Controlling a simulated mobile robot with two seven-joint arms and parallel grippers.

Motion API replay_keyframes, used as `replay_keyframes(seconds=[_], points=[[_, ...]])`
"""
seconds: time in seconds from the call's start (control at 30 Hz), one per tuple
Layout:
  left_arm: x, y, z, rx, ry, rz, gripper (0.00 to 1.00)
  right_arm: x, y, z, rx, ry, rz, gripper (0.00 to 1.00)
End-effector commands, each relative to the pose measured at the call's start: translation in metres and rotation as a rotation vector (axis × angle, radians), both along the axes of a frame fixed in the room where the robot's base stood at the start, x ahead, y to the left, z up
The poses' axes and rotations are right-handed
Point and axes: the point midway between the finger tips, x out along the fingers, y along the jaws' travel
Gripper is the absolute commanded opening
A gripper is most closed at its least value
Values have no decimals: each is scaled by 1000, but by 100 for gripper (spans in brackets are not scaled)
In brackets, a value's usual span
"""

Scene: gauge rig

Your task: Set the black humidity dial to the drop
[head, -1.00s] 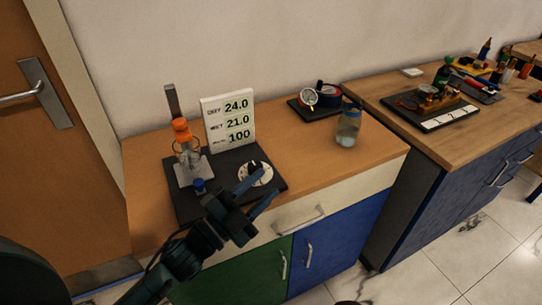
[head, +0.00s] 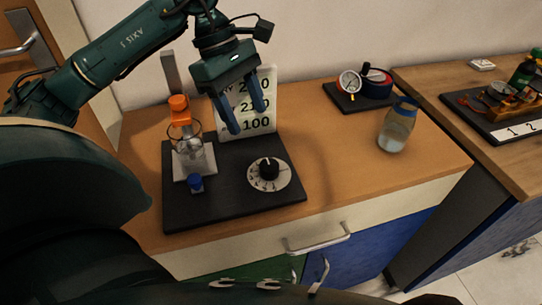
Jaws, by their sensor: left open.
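The black humidity dial (head: 268,169) is a dark knob on a round white scale plate with marks, on the right part of the black base board (head: 230,202). The drop mark is too small to make out. My left gripper (head: 248,120) is open and empty, pointing down. Its blue fingers show in front of the white number card (head: 262,92), above and behind the dial, apart from it. The card's top line is partly hidden by the gripper; 100 shows at the bottom. My right gripper does not show.
A stand with an orange clamp (head: 180,112) and glass vessel rises left of the dial. A small blue knob (head: 196,183) sits on the board's front. A glass jar (head: 397,126) and a round gauge (head: 350,84) stand to the right. The counter between is clear.

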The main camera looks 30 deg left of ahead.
Motion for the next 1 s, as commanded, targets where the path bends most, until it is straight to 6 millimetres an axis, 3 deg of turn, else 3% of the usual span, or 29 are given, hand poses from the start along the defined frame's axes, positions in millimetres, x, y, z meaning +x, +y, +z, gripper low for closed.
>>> replay_keyframes(seconds=[0.3,0.5,0.7,1.0], points=[[-2,-27,-62,-6,6,-2,57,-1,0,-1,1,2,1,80],[-2,-39,-92,-6,4,-1,57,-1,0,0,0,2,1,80],[-2,-45,-105,-6,2,1,57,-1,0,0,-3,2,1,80],[-2,-45,-106,-6,2,1,56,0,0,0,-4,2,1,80]])
